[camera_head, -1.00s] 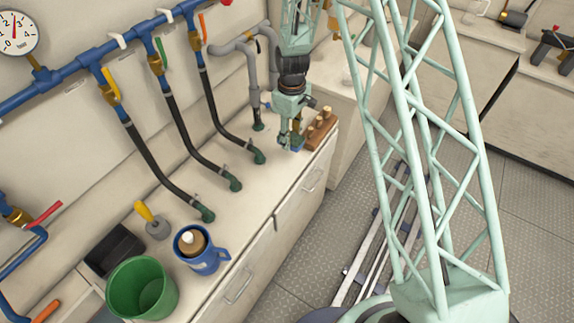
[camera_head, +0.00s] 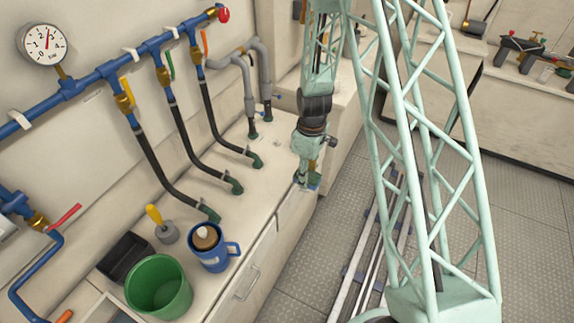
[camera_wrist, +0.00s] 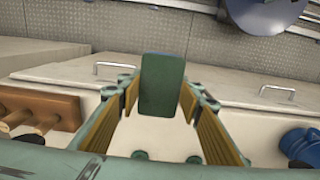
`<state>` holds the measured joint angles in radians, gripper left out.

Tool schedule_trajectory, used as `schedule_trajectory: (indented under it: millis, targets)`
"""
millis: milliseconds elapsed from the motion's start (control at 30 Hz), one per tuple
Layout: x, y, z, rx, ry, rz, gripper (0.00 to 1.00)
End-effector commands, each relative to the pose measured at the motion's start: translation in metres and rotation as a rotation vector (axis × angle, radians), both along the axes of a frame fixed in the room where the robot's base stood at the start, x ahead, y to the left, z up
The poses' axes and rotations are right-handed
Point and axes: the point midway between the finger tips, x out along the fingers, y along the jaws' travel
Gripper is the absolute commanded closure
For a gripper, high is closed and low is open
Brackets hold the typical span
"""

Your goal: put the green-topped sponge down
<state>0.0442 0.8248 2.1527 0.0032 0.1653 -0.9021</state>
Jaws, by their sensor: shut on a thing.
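The green-topped sponge (camera_wrist: 162,85) shows in the wrist view as an upright dark green rectangle between the jaws. My gripper (camera_wrist: 160,98) is shut on it, with a yellow-brown finger on each side. In the head view my gripper (camera_head: 307,184) points down at the front edge of the pale counter (camera_head: 284,152), to the right of the hose ends. The sponge is mostly hidden there by the gripper. I cannot tell whether its underside touches the counter.
A wooden peg block (camera_wrist: 40,108) stands left in the wrist view. A blue mug (camera_head: 212,256), a green bucket (camera_head: 160,290), a black tray (camera_head: 126,258) and a yellow-handled tool (camera_head: 163,226) stand at the counter's near end. Three black hoses (camera_head: 200,146) come down to the counter.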

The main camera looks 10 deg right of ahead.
Motion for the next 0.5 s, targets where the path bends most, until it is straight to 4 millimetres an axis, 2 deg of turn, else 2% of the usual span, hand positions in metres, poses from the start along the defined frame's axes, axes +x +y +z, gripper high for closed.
schedule_trajectory:
  millis: [333,500]
  targets:
    - [0.001,0.000,0.000,-0.001,-0.001,0.000,0.80]
    - [0.010,0.001,-0.001,-0.001,-0.002,0.001,0.80]
